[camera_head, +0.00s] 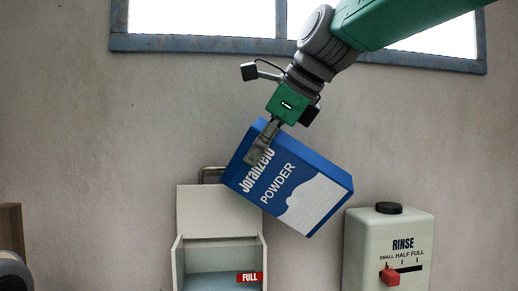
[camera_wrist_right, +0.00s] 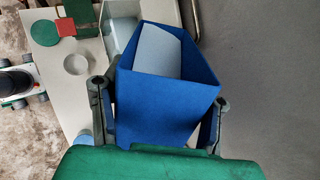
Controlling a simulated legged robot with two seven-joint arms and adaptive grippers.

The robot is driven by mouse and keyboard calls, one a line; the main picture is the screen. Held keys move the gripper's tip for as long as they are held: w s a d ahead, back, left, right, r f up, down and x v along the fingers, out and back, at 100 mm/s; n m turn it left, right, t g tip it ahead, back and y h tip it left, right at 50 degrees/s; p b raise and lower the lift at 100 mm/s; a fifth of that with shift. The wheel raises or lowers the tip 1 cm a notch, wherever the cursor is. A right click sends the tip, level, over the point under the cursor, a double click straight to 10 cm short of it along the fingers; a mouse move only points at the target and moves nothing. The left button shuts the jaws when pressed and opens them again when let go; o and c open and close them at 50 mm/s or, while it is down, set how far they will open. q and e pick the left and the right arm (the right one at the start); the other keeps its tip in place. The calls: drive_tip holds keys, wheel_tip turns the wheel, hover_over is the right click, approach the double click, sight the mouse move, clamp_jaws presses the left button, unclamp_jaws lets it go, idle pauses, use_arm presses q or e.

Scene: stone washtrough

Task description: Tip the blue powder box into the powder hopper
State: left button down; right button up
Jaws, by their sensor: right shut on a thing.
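The blue powder box (camera_head: 290,184), lettered "Joralzeto POWDER", hangs tilted in the air in the head view. My right gripper (camera_head: 258,150) comes down from the upper right and is shut on it. In the right wrist view the box (camera_wrist_right: 160,112) sits between the two fingers of the gripper (camera_wrist_right: 158,118), with its top open and a pale surface inside. The powder hopper (camera_head: 218,212) is a pale open bin with a raised lid and a red "FULL" label; its inside looks pale blue. The box is above and right of its opening. No falling powder shows. My left gripper does not show.
A white RINSE dispenser (camera_head: 390,230) with a black cap and red slider stands right of the hopper, below the box. A blue-framed window (camera_head: 200,44) is above. In the wrist view, a pale counter (camera_wrist_right: 88,85) holds green and red pieces (camera_wrist_right: 66,27).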

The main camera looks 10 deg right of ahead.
sight(241, 191)
drive_tip(key=shift+a, duration=0.1)
idle(0.3)
drive_tip(key=shift+w+a+f+h, duration=0.1)
drive_tip(key=shift+a+f+h, duration=0.1)
drive_tip(key=shift+f+h, duration=0.25)
drive_tip(key=shift+a+f, duration=0.1)
idle(1.0)
drive_tip(key=shift+a+f+n+h, duration=0.3)
drive_tip(key=shift+f+h, duration=0.1)
drive_tip(key=shift+h, duration=0.25)
drive_tip(key=shift+f+g, duration=0.25)
drive_tip(key=shift+g, duration=0.05)
idle(0.9)
drive_tip(key=shift+w+a+f+h, duration=0.1)
drive_tip(key=shift+a+f+h, duration=0.25)
drive_tip(key=shift+f+h, duration=0.15)
drive_tip(key=shift+f, duration=0.1)
idle(1.0)
drive_tip(key=shift+w+a+f+h, duration=0.1)
drive_tip(key=shift+a+f+h, duration=0.3)
drive_tip(key=shift+f+h, duration=0.15)
